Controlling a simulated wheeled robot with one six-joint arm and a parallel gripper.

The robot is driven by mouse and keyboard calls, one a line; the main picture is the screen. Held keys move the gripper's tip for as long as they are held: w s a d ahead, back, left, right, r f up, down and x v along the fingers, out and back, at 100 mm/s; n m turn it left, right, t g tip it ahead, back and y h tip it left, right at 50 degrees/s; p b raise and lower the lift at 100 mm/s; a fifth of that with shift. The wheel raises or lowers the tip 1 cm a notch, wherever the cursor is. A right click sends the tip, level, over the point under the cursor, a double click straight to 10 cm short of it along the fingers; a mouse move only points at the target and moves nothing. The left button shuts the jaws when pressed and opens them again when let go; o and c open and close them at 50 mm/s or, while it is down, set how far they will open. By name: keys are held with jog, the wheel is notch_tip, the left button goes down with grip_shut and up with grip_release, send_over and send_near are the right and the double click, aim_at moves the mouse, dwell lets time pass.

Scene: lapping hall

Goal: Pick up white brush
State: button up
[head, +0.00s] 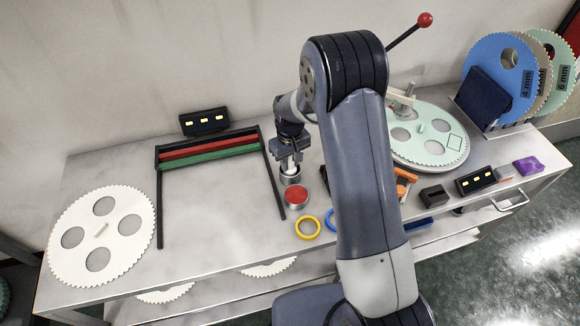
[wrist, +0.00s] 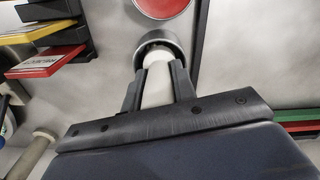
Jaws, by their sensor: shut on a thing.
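The white brush shows as a pale upright handle (wrist: 158,82) between my fingers in the wrist view. A small white part of it (head: 289,169) shows below my gripper in the head view. My gripper (head: 288,163) is shut on the brush; its fingers (wrist: 157,88) lie on both sides of the handle. A round grey metal cup (head: 291,179) is directly below the fingers, and its rim (wrist: 172,43) shows around the brush's far end. The brush's lower end is hidden in or behind the cup; I cannot tell whether it touches the bottom.
A red-topped tin (head: 297,197) stands close to the cup. A rack with red and green bars (head: 210,151) is to the left, beside a white toothed disc (head: 75,240). Yellow (head: 308,228) and blue rings lie in front. My arm hides part of the bench.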

jog(key=shift+c, duration=0.7)
jog(key=shift+r, duration=0.1)
jog(key=shift+r, duration=0.25)
notch_tip(320, 180, up, 8)
jog(key=shift+r+b, duration=0.2)
jog(key=shift+b, duration=0.75)
jog(key=s+d+p, duration=0.1)
jog(key=s+p, duration=0.3)
jog(key=s, duration=0.5)
jog(key=shift+w+d+f+b, duration=0.1)
jog(key=shift+w+f+b, duration=0.05)
jog(key=shift+f+b, duration=1)
jog(key=shift+w+f+b, duration=0.15)
jog(key=shift+f+b, duration=0.7)
jog(key=shift+f, duration=0.55)
jog(key=shift+s+f+b, duration=0.1)
jog(key=shift+f+b, duration=0.4)
jog(key=shift+f, duration=0.05)
